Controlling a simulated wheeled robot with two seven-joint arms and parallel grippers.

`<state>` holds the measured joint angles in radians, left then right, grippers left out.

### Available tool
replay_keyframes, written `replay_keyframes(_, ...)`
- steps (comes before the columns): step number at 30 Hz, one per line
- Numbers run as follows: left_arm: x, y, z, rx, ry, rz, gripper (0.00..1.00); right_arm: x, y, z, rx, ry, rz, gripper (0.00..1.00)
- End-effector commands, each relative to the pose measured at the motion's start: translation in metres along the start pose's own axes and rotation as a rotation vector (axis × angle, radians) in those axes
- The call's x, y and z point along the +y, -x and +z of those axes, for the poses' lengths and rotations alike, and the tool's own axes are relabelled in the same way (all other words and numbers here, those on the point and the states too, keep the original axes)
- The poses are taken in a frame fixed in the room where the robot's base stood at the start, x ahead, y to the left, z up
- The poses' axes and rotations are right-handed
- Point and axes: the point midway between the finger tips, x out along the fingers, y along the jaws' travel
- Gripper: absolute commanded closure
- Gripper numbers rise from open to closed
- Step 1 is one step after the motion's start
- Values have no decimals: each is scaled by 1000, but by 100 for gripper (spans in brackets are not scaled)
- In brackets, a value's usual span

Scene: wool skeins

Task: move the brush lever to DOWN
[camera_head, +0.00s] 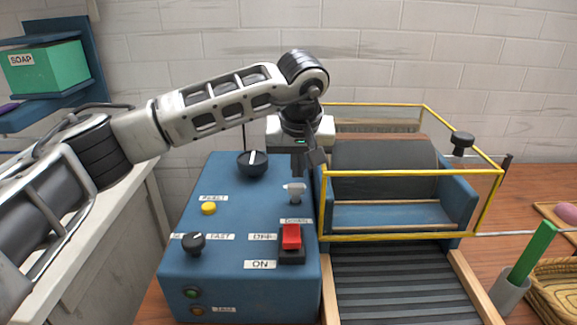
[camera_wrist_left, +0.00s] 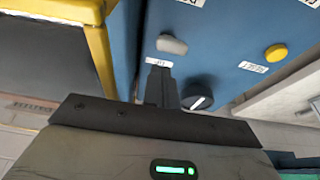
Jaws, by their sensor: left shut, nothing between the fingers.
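The brush lever (camera_head: 294,189) has a pale grey handle and stands on the sloping top of the blue control box (camera_head: 225,228). A label reading DOWN (camera_head: 296,220) lies on its near side. In the left wrist view the lever's rounded grey knob (camera_wrist_left: 172,44) shows beside a small label (camera_wrist_left: 159,62) that seems to read UP. My left gripper (camera_head: 297,172) is shut and empty, pointing down just behind the lever. Its dark fingertips (camera_wrist_left: 160,76) are close to the knob in the wrist view; I cannot tell whether they touch. My right gripper is not in view.
The box also carries a red switch (camera_head: 291,237), a yellow button (camera_head: 208,208) and black knobs (camera_head: 252,163). A yellow guard frame (camera_head: 410,173) around a dark roller (camera_head: 385,168) stands close on the right. A wicker basket (camera_head: 556,290) and green stick (camera_head: 531,252) sit far right.

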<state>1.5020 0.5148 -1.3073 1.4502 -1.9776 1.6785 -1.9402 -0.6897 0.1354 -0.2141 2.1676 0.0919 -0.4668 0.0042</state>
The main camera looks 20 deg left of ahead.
Motion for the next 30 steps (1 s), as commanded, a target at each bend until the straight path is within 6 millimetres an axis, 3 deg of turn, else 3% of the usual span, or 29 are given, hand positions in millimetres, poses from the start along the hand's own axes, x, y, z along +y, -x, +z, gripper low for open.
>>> replay_keyframes(12,-2,15,-6,-1,3,0,100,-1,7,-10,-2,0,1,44)
replay_keyframes(27,-2,16,-5,-1,3,0,100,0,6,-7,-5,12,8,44)
replay_keyframes(30,2,36,-2,1,-4,3,100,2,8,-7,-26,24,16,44)
